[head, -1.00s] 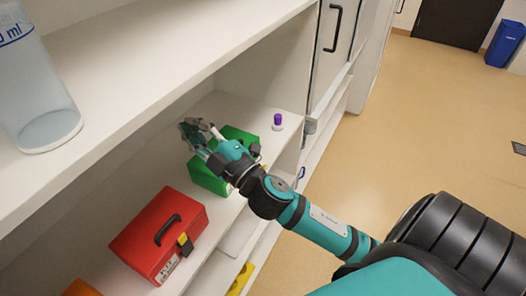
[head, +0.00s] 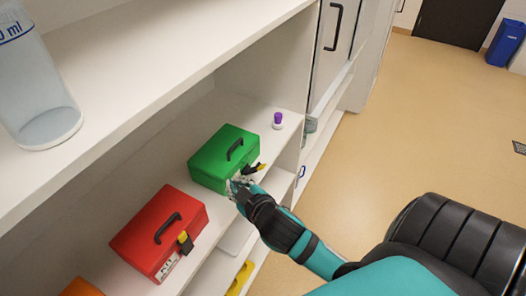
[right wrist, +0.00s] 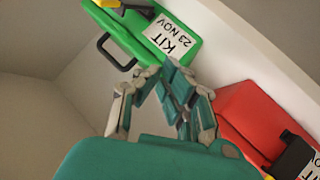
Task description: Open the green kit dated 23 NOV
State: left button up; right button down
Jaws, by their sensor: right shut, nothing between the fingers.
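The green kit (head: 215,160) stands on the shelf with its lid down and a black handle on top. Its label (right wrist: 170,36), reading KIT 23 NOV, shows in the right wrist view. A black and yellow latch (head: 257,168) sticks out from its front in the head view; it is partly cut off at the top of the wrist view. My right gripper (head: 236,187) is at the kit's front, below the latch. Its fingers (right wrist: 160,80) are shut and empty near the label; whether they touch the kit I cannot tell. My left gripper is not in view.
A red kit (head: 150,225) with a black and yellow latch stands to the left on the same shelf. An orange thing (head: 82,288) is at the lower edge. A purple-capped item (head: 278,120) stands behind the green kit. An upper shelf (head: 150,75) overhangs, holding a bottle (head: 38,90).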

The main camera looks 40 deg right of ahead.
jog(key=s+a+f+m+g+y, duration=0.1)
jog(key=s+a+f+m+g, duration=0.1)
jog(key=s+f+g, duration=0.5)
jog(key=s+f, duration=0.5)
jog(key=s, duration=0.1)
jog(key=shift+a+f, duration=0.3)
jog(key=shift+f, duration=0.05)
jog(key=shift+f, duration=0.1)
